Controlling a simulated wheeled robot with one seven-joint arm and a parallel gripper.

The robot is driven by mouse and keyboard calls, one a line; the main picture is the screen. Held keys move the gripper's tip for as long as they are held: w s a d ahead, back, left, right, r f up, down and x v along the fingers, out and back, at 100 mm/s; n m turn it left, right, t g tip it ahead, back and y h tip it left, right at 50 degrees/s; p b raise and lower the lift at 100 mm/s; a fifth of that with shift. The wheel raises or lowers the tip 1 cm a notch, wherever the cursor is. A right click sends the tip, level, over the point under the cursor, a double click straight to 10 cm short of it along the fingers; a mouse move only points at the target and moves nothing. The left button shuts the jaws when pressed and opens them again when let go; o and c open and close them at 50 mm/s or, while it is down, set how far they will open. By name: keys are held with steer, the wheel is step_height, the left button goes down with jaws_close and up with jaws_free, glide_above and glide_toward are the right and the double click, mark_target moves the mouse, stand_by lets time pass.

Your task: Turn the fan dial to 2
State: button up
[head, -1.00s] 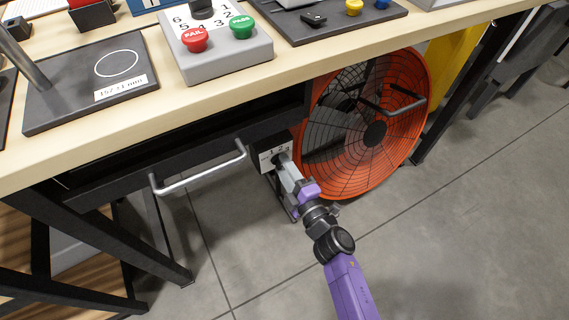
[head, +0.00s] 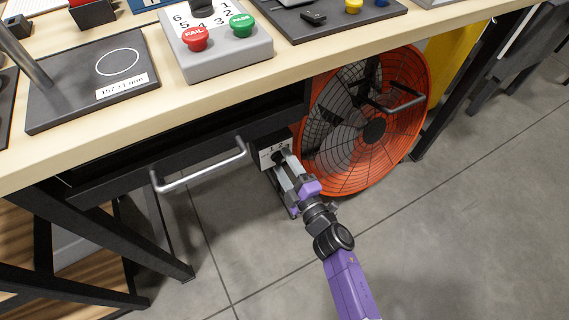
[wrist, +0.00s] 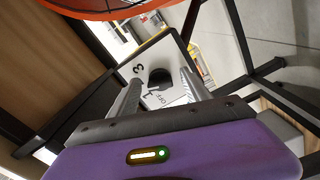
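The fan (head: 372,130) has an orange round housing and a black grille, and stands on the floor under the table. Its control box with a white numbered face (head: 274,152) is beside it at the left. The black dial (wrist: 160,77) sits on that face in the wrist view, with "3", "1" and "OFF" readable around it. The dial's pointing direction cannot be made out. My gripper (head: 287,163) is at the box. In the wrist view its fingers are apart, one on each side of the dial, with gaps visible between fingers and dial.
A drawer with a metal handle (head: 200,166) is left of the control box. The wooden table top (head: 230,88) overhangs the fan and carries a grey button box (head: 220,56). Black table legs stand on both sides.

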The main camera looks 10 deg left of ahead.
steer(key=p+v, duration=0.2)
steer(key=v, duration=0.5)
steer(key=shift+s+d, duration=0.2)
steer(key=shift+s, duration=0.15)
stand_by(0.5)
steer(key=s+d+r+m+t+h, duration=0.2)
steer(key=s+d+r+m+t, duration=0.1)
steer(key=d+r+m, duration=0.35)
steer(key=s+d+r+m+g+h, duration=0.1)
steer(key=s+d+r+m+h, duration=0.3)
steer(key=s, duration=0.6)
steer(key=s+d+r+m+g+h, duration=0.1)
steer(key=s+d+r+m, duration=0.4)
steer(key=s, duration=0.6)
steer(key=s+d+r+m+g+h, duration=0.1)
steer(key=s+d+r+m+h, duration=0.2)
steer(key=s+d+m, duration=0.5)
steer(key=s+a+r+n+p, duration=0.2)
steer(key=a+r+p, duration=0.1)
steer(key=r+p, duration=1.4)
steer(key=shift+r+n+p, duration=0.2)
steer(key=shift+n+p, duration=0.15)
steer(key=shift+p, duration=0.05)
